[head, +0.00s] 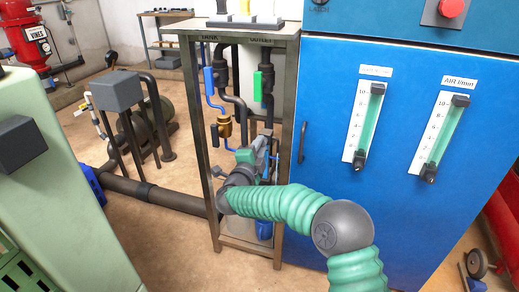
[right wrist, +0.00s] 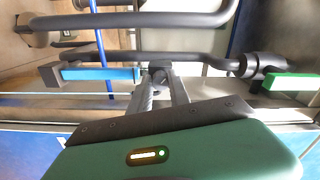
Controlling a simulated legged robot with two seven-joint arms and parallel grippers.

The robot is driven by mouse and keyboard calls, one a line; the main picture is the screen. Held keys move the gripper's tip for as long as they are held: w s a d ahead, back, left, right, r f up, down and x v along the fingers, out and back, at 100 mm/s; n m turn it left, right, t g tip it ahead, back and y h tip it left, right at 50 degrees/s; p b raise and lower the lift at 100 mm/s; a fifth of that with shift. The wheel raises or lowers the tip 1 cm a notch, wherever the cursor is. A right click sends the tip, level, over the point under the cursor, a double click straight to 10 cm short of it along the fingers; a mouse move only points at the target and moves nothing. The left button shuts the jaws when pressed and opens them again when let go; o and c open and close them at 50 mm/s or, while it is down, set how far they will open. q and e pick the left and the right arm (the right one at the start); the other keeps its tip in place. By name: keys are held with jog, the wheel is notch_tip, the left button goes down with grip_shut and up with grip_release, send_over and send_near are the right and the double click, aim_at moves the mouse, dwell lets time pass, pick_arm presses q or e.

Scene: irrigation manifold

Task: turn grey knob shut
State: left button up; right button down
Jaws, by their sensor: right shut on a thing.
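My right gripper (head: 262,146) reaches into the open metal frame in the head view, among dark pipes. Its arm hides part of what lies behind. In the right wrist view, its two grey fingers (right wrist: 160,88) close on a small grey knob (right wrist: 159,69) at a dark pipe. Only part of the knob shows between the fingertips, and its turn angle cannot be told. A blue handle (right wrist: 100,73) lies left of the fingers and a green handle (right wrist: 293,82) lies to the right, both apart from them. My left gripper is not in view.
The metal frame (head: 293,120) has upright posts close around my right arm. A blue cabinet (head: 330,75) with two flow gauges stands at right. A brass fitting (head: 225,125) sits on the pipework.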

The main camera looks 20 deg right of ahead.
jog(key=shift+s+f+m+b, duration=0.15)
jog(key=shift+m+b, duration=1.35)
jog(key=shift+m, duration=0.95)
jog(key=shift+w+f+m+b, duration=0.15)
jog(key=shift+m+b, duration=1.35)
jog(key=shift+m, duration=0.95)
jog(key=shift+s, duration=0.1)
jog(key=c, duration=1.2)
grip_release()
jog(key=shift+r, duration=0.1)
jog(key=shift+c, duration=0.2)
jog(key=shift+r, duration=0.1)
jog(key=shift+r, duration=0.1)
